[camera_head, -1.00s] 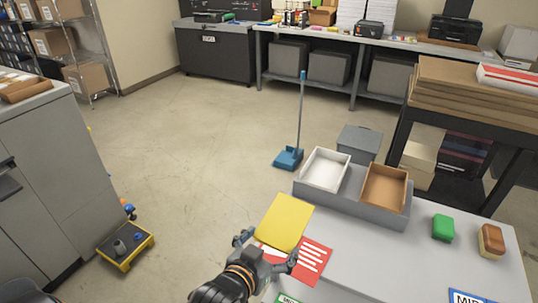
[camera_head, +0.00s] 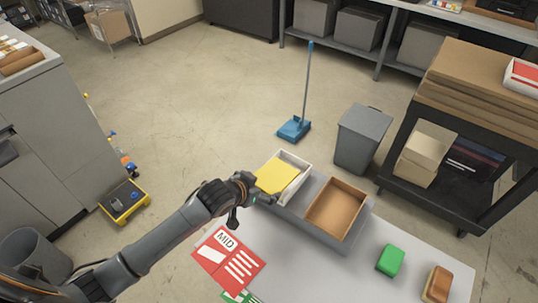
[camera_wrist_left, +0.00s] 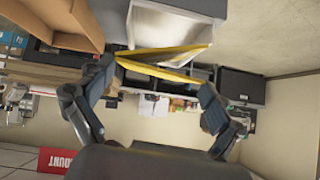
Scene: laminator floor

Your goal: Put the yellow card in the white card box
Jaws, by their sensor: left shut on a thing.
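My left gripper (camera_head: 247,190) is shut on the yellow card (camera_head: 277,176), holding it by its near end. The card covers much of the opening of the white card box (camera_head: 303,171); the box's far and right rim show around it. In the left wrist view the card (camera_wrist_left: 160,58) lies between the fingers (camera_wrist_left: 157,88), seen nearly edge-on and tilted, close to the white box (camera_wrist_left: 172,22). I cannot tell whether its far edge is inside the box or just above it. My right gripper is not in view.
The brown card box (camera_head: 337,207) stands right of the white one, in the same grey tray (camera_head: 290,211). A red card (camera_head: 228,259), a green block (camera_head: 390,260) and a brown-topped block (camera_head: 437,284) lie on the table (camera_head: 330,270). A grey bin (camera_head: 362,139) stands on the floor behind.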

